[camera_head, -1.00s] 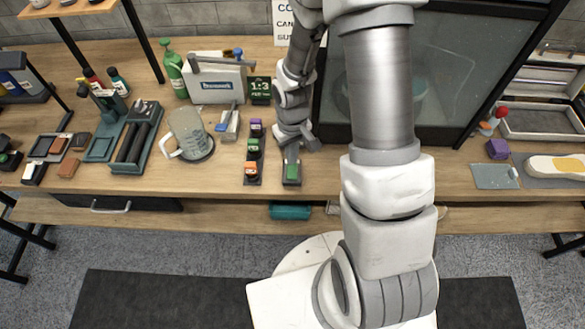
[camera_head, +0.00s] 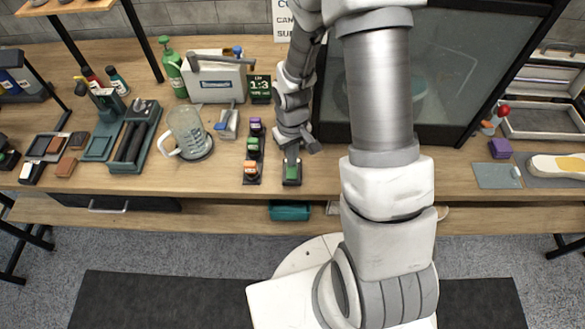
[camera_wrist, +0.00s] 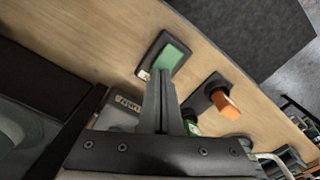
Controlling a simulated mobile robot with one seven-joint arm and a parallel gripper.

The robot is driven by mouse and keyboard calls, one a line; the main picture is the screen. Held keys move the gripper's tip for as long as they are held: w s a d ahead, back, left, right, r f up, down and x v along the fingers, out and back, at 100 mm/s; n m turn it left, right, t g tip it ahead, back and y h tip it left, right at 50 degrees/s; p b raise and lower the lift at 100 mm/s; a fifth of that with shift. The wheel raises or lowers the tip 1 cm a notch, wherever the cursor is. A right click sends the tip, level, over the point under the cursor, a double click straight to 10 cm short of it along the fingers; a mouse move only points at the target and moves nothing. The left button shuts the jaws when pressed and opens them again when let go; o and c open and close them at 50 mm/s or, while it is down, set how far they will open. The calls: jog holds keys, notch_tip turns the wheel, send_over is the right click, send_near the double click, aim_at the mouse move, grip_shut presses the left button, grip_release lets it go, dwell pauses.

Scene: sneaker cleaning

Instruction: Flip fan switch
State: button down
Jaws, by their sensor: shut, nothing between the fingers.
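A small dark switch box with a green rocker (camera_head: 292,172) stands near the table's front edge. In the wrist view its green rocker (camera_wrist: 173,58) lies just beyond my fingertips. I cannot read its label, so I cannot tell for sure that it is the fan switch. My gripper (camera_wrist: 160,78) is shut and empty, its fingers pointing at the near end of this box. In the head view my gripper (camera_head: 292,153) is just behind and above the box; whether it touches cannot be told. The fan is not identifiable.
A row of bottles with orange, green and purple tops (camera_head: 252,152) stands left of the switch. An orange-topped one (camera_wrist: 225,103) is close to my fingers in the wrist view. A clear jug (camera_head: 188,135) stands farther left. A dark glass-fronted booth (camera_head: 440,75) stands behind my arm.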

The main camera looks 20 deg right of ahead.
jog(key=shift+f, duration=0.35)
jog(key=shift+r, duration=0.15)
jog(key=shift+r+p, duration=2.4)
jog(key=shift+r, duration=1.05)
notch_tip(320, 180, up, 18)
jog(key=s+d+m+t, duration=0.1)
jog(key=s+t, duration=0.1)
jog(key=t, duration=0.1)
jog(key=s+a+r+m+t, duration=0.1)
jog(key=s+r+t, duration=0.1)
jog(key=s+r, duration=1)
jog(key=shift+t, duration=0.3)
